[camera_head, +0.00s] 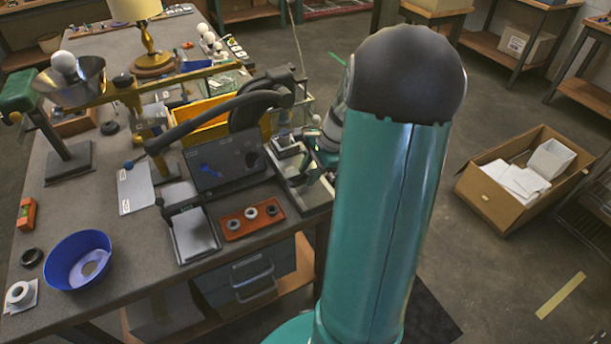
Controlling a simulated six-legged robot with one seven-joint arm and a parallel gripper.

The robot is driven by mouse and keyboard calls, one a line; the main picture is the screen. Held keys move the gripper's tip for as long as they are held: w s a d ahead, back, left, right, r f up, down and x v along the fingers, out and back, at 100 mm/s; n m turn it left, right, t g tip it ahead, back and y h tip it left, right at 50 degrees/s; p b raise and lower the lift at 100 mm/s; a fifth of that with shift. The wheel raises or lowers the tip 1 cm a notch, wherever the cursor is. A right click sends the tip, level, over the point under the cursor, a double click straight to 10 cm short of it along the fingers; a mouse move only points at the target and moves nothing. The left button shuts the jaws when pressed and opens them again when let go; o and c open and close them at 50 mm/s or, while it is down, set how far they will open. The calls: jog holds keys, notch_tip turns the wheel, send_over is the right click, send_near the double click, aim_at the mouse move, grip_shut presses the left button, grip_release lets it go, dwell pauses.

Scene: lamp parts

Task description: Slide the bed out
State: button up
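A dark machine with a curved black arm (215,118) and an upright dark panel (225,160) stands at the right part of the workbench. A flat grey tray (194,235) lies in front of it, and a pale metal slide unit (312,196) sits at the bench's right edge. I cannot tell for sure which of these is the bed. My gripper (308,178) is at the slide unit, partly hidden behind my teal arm. Its fingers are small and dark here, so I cannot tell whether they are open, shut or touching the unit.
A red-brown tray (252,218) with several rings lies beside the grey tray. A blue bowl (77,260), a yellow bin (208,122) and a lamp (148,35) stand on the bench. A cardboard box (490,195) is on the floor at right, with open floor around it.

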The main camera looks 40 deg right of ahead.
jog(key=shift+x, duration=1.1)
jog(key=shift+r, duration=0.1)
grip_shut()
jog(key=shift+s, duration=0.1)
